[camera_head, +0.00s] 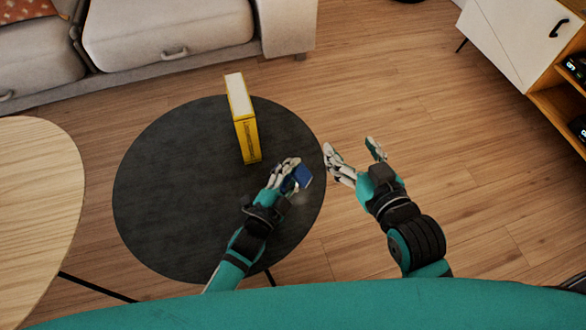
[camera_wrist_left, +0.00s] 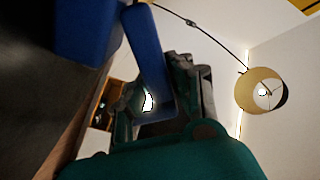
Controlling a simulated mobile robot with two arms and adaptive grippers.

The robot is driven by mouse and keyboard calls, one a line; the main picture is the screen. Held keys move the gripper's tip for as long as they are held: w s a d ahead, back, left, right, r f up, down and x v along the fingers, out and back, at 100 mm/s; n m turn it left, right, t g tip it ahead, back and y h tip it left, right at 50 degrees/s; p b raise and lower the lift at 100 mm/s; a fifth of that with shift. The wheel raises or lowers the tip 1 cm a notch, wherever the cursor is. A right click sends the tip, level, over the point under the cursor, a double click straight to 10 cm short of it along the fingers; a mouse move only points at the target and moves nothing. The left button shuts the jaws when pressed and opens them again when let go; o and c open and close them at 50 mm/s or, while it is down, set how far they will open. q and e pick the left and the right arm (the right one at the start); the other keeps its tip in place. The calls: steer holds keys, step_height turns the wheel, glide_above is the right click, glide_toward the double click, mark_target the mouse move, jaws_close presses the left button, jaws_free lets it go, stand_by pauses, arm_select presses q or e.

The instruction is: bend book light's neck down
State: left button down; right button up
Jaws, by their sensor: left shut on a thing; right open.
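The book light is the small blue thing (camera_head: 303,176) at my left gripper, over the right part of the black round table. My left gripper (camera_head: 289,173) is shut on it. In the left wrist view a long blue bar (camera_wrist_left: 147,60) of the book light runs down between my fingers. A wider blue part (camera_wrist_left: 88,30) is at the upper left; how the two join is not clear. The neck's bend cannot be told in the head view, where my fingers cover part of the light. My right gripper (camera_head: 350,150) is open and empty, right of the table's edge.
A yellow and white book or box (camera_head: 247,128) stands upright on the black table (camera_head: 165,190), just beyond my left gripper. A pale wooden table (camera_head: 35,210) is at left, a sofa (camera_head: 165,35) behind. Open floor lies right. An arc lamp (camera_wrist_left: 262,90) hangs overhead.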

arm_select(q)
steer(key=c, duration=1.2)
jaws_free()
steer(key=shift+o, duration=0.2)
steer(key=v, duration=1.2)
